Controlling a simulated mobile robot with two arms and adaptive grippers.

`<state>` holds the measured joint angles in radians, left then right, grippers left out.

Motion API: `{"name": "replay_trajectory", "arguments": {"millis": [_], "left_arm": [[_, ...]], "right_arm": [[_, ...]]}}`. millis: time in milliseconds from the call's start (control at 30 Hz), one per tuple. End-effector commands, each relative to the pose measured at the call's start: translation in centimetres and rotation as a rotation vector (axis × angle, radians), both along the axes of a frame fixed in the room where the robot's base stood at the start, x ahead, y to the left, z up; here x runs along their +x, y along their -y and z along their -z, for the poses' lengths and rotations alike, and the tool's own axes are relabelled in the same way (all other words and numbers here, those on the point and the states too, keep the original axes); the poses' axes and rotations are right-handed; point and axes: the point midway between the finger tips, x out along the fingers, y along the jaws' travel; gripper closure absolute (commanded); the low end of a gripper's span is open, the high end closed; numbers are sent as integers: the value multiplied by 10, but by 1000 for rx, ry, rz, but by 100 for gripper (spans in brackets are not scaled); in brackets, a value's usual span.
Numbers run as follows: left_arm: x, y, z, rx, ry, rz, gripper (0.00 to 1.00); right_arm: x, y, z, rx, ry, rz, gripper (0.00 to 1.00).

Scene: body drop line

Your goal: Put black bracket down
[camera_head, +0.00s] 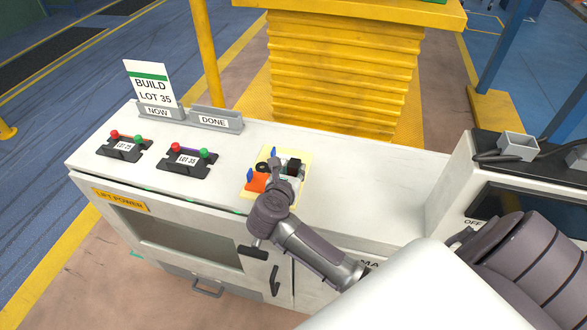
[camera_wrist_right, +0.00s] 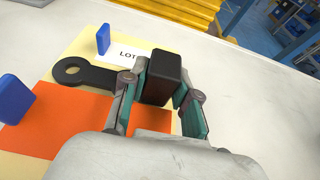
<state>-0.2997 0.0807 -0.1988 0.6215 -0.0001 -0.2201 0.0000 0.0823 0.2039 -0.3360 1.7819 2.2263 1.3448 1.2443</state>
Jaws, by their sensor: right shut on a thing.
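The black bracket (camera_wrist_right: 160,78) is a dark block with a flat arm ending in a ring, seen in the right wrist view. In the head view its block end (camera_head: 294,165) shows over the pale yellow board. My right gripper (camera_wrist_right: 155,92) is shut on the block, one finger on each side; in the head view the gripper (camera_head: 285,172) is partly hidden by its own wrist. The bracket is over or on the board beside an orange patch (camera_wrist_right: 60,125); I cannot tell whether it touches. My left gripper is not in view.
Two blue pegs stand on the yellow board (camera_head: 301,153), near a LOT label (camera_wrist_right: 118,53). Two black fixtures (camera_head: 124,147) with red and green knobs sit left on the white bench. NOW and DONE holders (camera_head: 215,120) stand behind them. The bench right of the board is clear.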

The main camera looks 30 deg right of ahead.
Motion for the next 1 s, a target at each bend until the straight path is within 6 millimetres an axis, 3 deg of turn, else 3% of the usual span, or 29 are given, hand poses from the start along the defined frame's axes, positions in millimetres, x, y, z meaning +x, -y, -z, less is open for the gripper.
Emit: {"name": "replay_trajectory", "arguments": {"millis": [267,300,433,800,1000], "left_arm": [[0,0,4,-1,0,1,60],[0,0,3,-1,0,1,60],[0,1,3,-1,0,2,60],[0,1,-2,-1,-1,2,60],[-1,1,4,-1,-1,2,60]], "right_arm": [[0,0,4,1,1,2,100],[0,0,3,1,0,1,66],[0,0,3,0,0,1,45],[0,0,-4,-1,1,-1,45],[-21,-25,-11,7,1,0,45]]}}
